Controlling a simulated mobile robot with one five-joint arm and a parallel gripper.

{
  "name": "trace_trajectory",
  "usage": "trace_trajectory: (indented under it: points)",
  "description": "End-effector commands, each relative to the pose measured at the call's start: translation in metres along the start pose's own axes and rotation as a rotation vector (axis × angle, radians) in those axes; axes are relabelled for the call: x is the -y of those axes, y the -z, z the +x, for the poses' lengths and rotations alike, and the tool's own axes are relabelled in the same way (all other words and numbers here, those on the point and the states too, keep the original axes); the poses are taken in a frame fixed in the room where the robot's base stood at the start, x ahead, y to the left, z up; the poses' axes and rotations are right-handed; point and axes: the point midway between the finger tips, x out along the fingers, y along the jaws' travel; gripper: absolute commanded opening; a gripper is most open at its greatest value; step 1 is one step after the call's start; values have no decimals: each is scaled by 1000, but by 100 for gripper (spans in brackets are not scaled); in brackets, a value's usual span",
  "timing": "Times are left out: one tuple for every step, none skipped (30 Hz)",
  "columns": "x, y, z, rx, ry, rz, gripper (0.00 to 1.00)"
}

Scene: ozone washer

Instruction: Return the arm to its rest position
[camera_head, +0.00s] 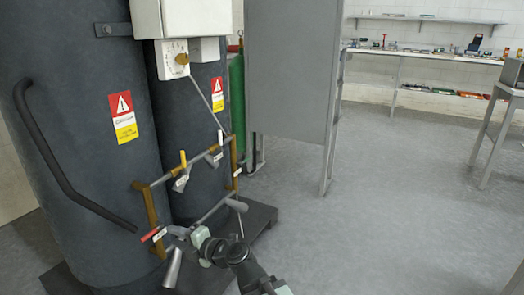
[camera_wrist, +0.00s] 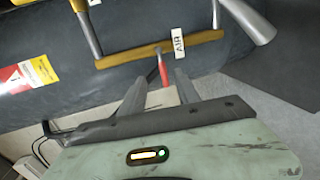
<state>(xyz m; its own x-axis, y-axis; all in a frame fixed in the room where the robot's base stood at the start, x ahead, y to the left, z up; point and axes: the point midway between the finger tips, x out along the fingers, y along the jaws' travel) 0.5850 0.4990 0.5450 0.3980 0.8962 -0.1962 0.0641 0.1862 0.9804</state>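My arm reaches in from the bottom of the head view, with my gripper (camera_head: 178,233) close to the lower left of the pipe frame. In the wrist view my gripper (camera_wrist: 160,78) has its two fingers apart, with nothing clamped between them. A red valve handle (camera_wrist: 162,66) with a white AIR tag (camera_wrist: 179,42) points toward the gap between the fingertips. Whether a finger touches it I cannot tell. In the head view the red handle (camera_head: 150,234) is just left of my gripper.
A brass-and-grey pipe frame (camera_head: 152,220) with a yellow-handled valve (camera_head: 183,160) stands before two dark tanks (camera_head: 80,120). A grey panel (camera_head: 292,70) stands behind. The floor (camera_head: 370,220) to the right is clear.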

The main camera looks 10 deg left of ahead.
Motion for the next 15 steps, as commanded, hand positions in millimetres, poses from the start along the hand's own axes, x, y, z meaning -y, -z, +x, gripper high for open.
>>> trace_trajectory:
  points:
    - [-14, -25, -14, 37, 0, 7, 38]
    - [-19, -41, -23, 60, 1, 12, 38]
    - [-24, -63, -36, 94, 2, 18, 38]
    - [-27, -79, -46, 119, 7, 17, 38]
    - [-28, -95, -56, 145, 17, 10, 38]
    - [-29, -116, -71, 175, 36, -3, 38]
    - [-28, -130, -82, 194, 57, -16, 38]
    - [-26, -143, -94, 208, 81, -16, 38]
    - [-22, -159, -110, 227, 115, 1, 38]
    - [-19, -171, -123, 240, 144, 27, 38]
    - [-14, -181, -137, 252, 176, 61, 38]
    - [-5, -194, -155, 270, 221, 126, 38]
    - [2, -203, -170, 286, 259, 183, 38]
    - [10, -210, -184, 304, 296, 249, 38]
    - [21, -218, -202, 330, 344, 340, 38]
